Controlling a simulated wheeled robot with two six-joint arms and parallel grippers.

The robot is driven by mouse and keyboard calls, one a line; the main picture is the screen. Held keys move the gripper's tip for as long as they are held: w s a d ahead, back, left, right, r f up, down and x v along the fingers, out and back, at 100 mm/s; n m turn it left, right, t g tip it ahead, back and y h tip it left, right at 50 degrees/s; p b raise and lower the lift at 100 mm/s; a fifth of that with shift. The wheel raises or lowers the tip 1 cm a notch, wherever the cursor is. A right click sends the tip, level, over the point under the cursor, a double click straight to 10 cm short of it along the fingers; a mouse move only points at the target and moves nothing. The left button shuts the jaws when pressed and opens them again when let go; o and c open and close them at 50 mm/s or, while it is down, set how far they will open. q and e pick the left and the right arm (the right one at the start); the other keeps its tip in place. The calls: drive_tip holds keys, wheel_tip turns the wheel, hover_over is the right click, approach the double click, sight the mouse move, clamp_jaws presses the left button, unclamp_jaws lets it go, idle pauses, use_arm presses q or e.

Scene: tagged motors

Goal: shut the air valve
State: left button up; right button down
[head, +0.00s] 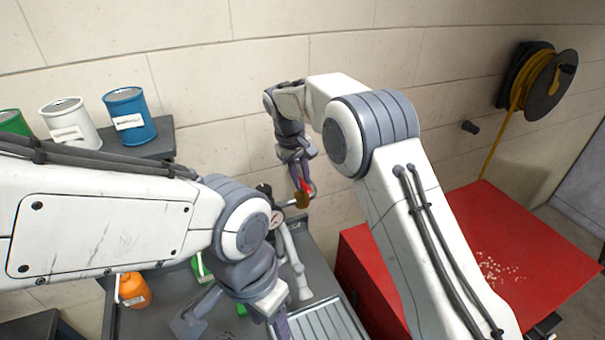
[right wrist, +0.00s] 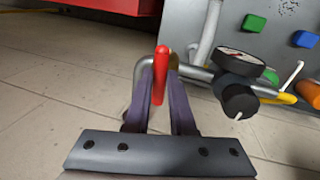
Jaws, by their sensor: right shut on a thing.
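The air valve has a red lever (right wrist: 160,75) and a brass body (right wrist: 175,62) on a grey pipe. In the right wrist view the lever stands upright in the picture between the two purple fingers of my right gripper (right wrist: 158,92), which is shut on it. In the head view my right gripper (head: 302,180) is at the red lever (head: 306,186), above the brass valve body (head: 301,200) by the wall. The lever's exact angle to the pipe is hard to tell. My left gripper (head: 283,326) hangs low at the bottom edge, partly cut off, its fingertips hidden.
A round gauge (right wrist: 238,62) and black knob (right wrist: 240,102) sit beside the valve. Paint cans (head: 130,116) stand on a shelf. A red cabinet (head: 500,240) is at right, a hose reel (head: 540,82) on the wall.

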drive_tip(key=shift+w+m, duration=0.1)
drive_tip(key=shift+m, duration=0.6)
drive_tip(key=shift+a, duration=0.1)
drive_tip(key=c, duration=0.8)
unclamp_jaws()
drive_tip(key=shift+o, duration=0.2)
drive_tip(key=shift+a+r, duration=0.1)
drive_tip(key=shift+r, duration=0.4)
wheel_tip(320, 180, up, 9)
drive_tip(key=a+b, duration=0.1)
drive_tip(key=shift+s+a+r+b, duration=0.2)
drive_tip(key=shift+s+a+b, duration=0.1)
drive_tip(key=shift+s, duration=0.1)
